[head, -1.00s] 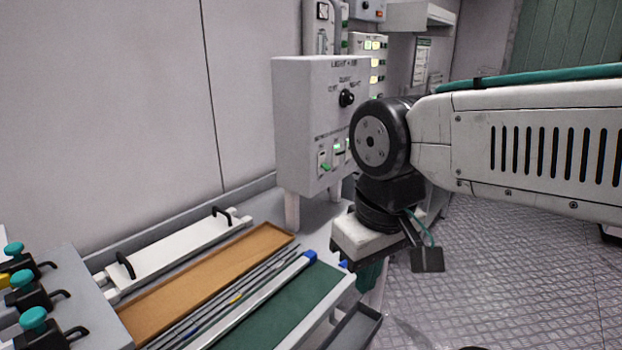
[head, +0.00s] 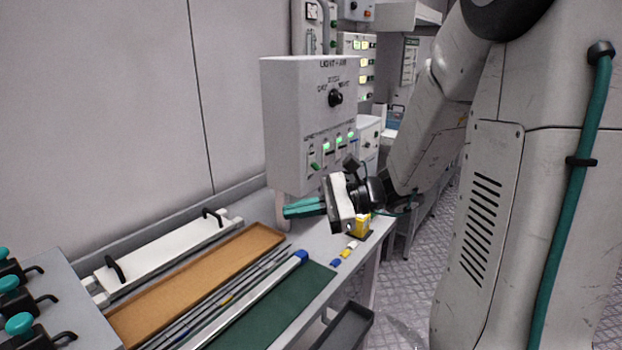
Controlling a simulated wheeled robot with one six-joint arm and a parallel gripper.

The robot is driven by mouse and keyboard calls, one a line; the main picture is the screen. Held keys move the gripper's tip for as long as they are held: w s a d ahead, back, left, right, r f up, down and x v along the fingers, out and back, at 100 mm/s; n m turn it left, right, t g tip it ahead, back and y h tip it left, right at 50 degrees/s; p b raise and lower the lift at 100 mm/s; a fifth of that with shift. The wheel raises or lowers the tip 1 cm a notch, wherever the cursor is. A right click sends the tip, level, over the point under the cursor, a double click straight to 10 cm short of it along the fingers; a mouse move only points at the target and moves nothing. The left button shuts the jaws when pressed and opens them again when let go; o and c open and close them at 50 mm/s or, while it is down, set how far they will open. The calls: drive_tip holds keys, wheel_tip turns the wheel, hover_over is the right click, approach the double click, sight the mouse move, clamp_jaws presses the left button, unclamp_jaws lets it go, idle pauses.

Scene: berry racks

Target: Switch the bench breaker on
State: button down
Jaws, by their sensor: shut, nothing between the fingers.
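A grey control box (head: 285,120) labelled "LIGHT + AIR" stands on the bench against the wall. Its front has a black day/night knob (head: 335,98) and a row of small switches below. The leftmost switch (head: 315,166) has a green lever sticking out low, with no clear lit lamp above it. The switches to its right have lit green lamps (head: 339,141). I cannot read which one is the bench breaker. My gripper (head: 286,212) has teal fingers, shut and empty, pointing left. It is below the box front, apart from the switches.
A brown tray (head: 258,240), thin rods and a green mat (head: 262,310) lie on the bench to the left and front. Small yellow, white and blue pieces (head: 345,252) lie near the edge. A grey bin (head: 349,325) is below. Teal-topped clamps (head: 18,324) stand at left.

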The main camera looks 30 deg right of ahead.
drive_tip(key=w+d+f+m+t+h, duration=0.1)
drive_tip(key=w+d+m+t, duration=0.15)
drive_tip(key=d+m, duration=0.2)
drive_tip(key=w+d+f+m+t+h, duration=0.1)
drive_tip(key=w+d+m+t, duration=0.1)
drive_tip(key=d+m+t, duration=0.3)
drive_tip(key=m+t+h, duration=0.4)
drive_tip(key=h, duration=0.1)
approach(312, 173)
drive_tip(key=r+v, duration=0.1)
drive_tip(key=v, duration=0.3)
drive_tip(key=shift+w+n+g, duration=0.1)
drive_tip(key=shift+n+g, duration=0.15)
drive_tip(key=shift+n, duration=0.1)
drive_tip(key=shift+w, duration=0.1)
drive_tip(key=x, duration=1)
drive_tip(key=shift+f, duration=0.1)
drive_tip(key=shift+d, duration=0.2)
